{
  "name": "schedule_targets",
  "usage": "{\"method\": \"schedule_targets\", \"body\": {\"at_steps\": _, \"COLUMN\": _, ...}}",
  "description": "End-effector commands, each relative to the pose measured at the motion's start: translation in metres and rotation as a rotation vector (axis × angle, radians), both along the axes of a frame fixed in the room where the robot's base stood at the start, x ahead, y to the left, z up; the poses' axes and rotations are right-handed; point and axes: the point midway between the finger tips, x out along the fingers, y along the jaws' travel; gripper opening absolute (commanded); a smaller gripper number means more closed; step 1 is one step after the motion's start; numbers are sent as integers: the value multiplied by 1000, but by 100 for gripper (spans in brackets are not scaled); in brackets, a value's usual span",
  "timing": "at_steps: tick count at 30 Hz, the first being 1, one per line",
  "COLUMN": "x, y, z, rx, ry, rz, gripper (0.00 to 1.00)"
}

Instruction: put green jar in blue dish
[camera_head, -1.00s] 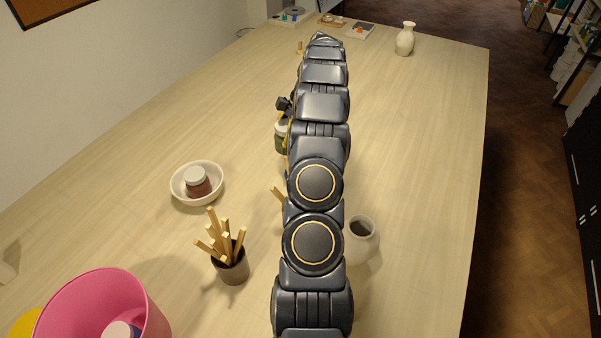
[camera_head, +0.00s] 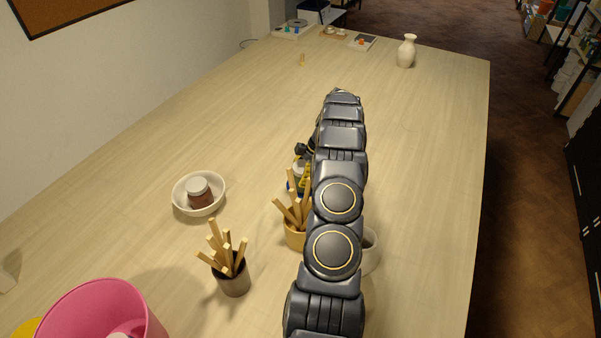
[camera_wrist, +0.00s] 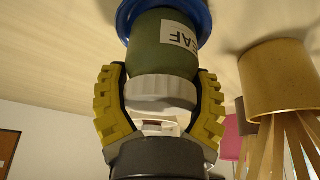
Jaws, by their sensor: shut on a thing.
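The green jar (camera_wrist: 160,48) has a white lid (camera_wrist: 160,90) and a white label. It is between my gripper's (camera_wrist: 162,74) yellow fingers, which are shut on it near the lid. The blue dish (camera_wrist: 204,22) is at the jar's base in the wrist view, with its rim around the base. I cannot tell whether the base touches the dish floor. In the head view my arm hides most of the jar and dish; part of the blue dish (camera_head: 290,186) shows beside the fingers.
A tan pot of sticks (camera_head: 294,238) stands close by, also in the wrist view (camera_wrist: 283,78). A dark pot of sticks (camera_head: 233,283), a white bowl (camera_head: 180,203) holding a brown jar (camera_head: 200,194), and a pink bucket (camera_head: 85,305) are left.

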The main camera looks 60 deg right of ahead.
Motion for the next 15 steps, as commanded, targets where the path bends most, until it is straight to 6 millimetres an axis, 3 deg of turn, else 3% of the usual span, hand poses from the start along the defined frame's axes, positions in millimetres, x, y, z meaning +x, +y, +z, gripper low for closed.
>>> {"method": "schedule_targets", "body": {"at_steps": 15, "x": 0, "y": -1, "z": -9, "rx": -2, "ry": -1, "rz": -3, "gripper": 33}}
